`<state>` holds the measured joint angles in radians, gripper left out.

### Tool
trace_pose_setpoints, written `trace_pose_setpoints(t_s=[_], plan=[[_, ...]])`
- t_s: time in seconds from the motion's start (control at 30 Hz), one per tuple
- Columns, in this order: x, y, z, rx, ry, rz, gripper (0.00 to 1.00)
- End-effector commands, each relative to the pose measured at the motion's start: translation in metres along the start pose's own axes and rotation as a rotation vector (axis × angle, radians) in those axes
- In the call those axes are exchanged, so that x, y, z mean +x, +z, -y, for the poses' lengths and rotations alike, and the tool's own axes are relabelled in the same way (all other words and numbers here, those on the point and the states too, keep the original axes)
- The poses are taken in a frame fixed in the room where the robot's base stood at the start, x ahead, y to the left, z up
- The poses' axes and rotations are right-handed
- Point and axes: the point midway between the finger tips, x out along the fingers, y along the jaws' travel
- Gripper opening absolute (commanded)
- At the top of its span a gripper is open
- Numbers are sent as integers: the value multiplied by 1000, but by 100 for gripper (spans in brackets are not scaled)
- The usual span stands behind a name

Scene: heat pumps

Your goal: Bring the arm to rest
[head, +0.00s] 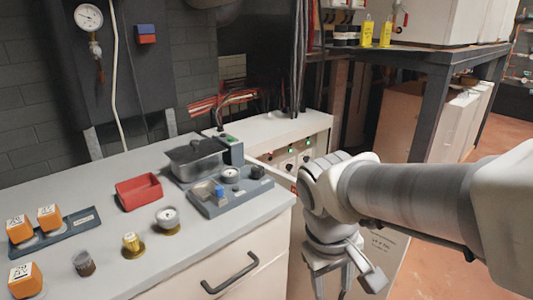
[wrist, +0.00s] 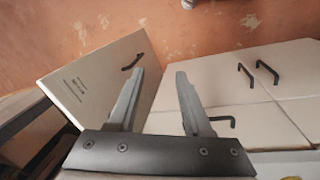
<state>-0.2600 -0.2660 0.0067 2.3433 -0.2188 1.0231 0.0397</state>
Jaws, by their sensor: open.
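My arm (head: 400,200) reaches in from the right in the head view, with its wrist beside the right edge of the grey counter (head: 240,212). My gripper (head: 343,283) hangs down past that edge, in front of pale cabinet fronts. In the wrist view my gripper (wrist: 158,72) shows two parted fingers with nothing between them. It is open and empty. The fingertips point toward a pale cabinet and the reddish floor. The lower end of the gripper is partly cut off in the head view.
The counter holds a red tray (head: 139,190), orange blocks (head: 49,217), a brass piece (head: 132,245), a gauge (head: 167,217) and a blue-grey tray (head: 230,194). A drawer handle (head: 230,273) projects from its front. A dark-framed table (head: 430,95) stands behind my arm. Open floor (head: 455,258) lies right.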

Motion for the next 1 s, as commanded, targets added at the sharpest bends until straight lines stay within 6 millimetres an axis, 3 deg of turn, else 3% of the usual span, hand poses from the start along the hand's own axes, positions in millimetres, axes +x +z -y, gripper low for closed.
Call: trace_pose_setpoints(t_s=[0.2,0.5,1.0], plan=[[-30,22,-16,188,-58,-195,50],[-59,45,-27,376,-94,-419,50],[-183,39,-50,374,-97,-416,50]])
